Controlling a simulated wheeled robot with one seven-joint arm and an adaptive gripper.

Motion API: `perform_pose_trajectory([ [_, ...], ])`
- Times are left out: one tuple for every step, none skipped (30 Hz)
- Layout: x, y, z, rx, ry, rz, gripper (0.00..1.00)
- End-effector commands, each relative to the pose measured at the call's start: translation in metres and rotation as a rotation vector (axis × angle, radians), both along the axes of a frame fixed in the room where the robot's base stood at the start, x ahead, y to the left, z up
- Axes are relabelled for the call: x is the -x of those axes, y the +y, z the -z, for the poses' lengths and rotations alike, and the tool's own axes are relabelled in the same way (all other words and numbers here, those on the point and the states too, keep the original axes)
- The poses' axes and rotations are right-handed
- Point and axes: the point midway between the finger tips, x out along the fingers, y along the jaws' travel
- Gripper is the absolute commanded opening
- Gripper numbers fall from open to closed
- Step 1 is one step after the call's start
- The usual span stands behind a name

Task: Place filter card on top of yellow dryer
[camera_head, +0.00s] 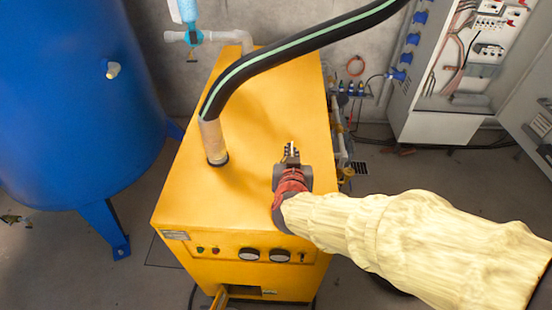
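The yellow dryer (250,195) stands in the middle of the view, a boxy cabinet with a flat top and gauges on its front. My arm, in a cream cover, reaches in from the lower right. My gripper (291,152) is over the right part of the dryer's top, pointing toward its far side. Its fingers are small and dark, and I cannot tell whether they are open or shut, or touch the top. I cannot make out a filter card; one at the fingers could be too small to see or hidden.
A black hose with a green stripe (290,46) arches over the dryer into a pipe stub (212,142) on its top. A blue tank (75,100) stands left. An open electrical cabinet (455,75) stands right. The dryer's near left top is clear.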

Motion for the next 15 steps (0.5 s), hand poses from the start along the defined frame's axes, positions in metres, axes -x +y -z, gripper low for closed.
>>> perform_pose_trajectory([
  [-0.012, 0.003, 0.01, 0.002, 0.002, 0.001, 0.0],
  [-0.019, 0.004, 0.013, 0.002, 0.002, 0.002, 0.0],
  [-0.027, 0.007, 0.017, 0.003, 0.003, 0.002, 0.0],
  [-0.034, 0.009, 0.019, 0.002, 0.002, 0.001, 0.0],
  [-0.04, 0.011, 0.023, 0.003, 0.003, 0.001, 0.0],
  [-0.049, 0.013, 0.026, 0.002, 0.002, 0.001, 0.0],
  [-0.056, 0.015, 0.029, 0.001, 0.002, 0.002, 0.0],
  [-0.062, 0.016, 0.032, 0.001, 0.002, 0.003, 0.0],
  [-0.068, 0.018, 0.04, 0.003, 0.003, 0.001, 0.0],
  [-0.072, 0.02, 0.046, 0.003, 0.004, 0.001, 0.0],
  [-0.076, 0.021, 0.052, 0.002, 0.004, 0.001, 0.0],
  [-0.081, 0.023, 0.058, 0.003, 0.003, 0.0, 0.0],
  [-0.085, 0.024, 0.062, 0.002, 0.002, 0.0, 0.0],
  [-0.089, 0.025, 0.066, 0.003, 0.002, 0.001, 0.0],
  [-0.092, 0.026, 0.07, 0.002, 0.001, 0.001, 0.0],
])
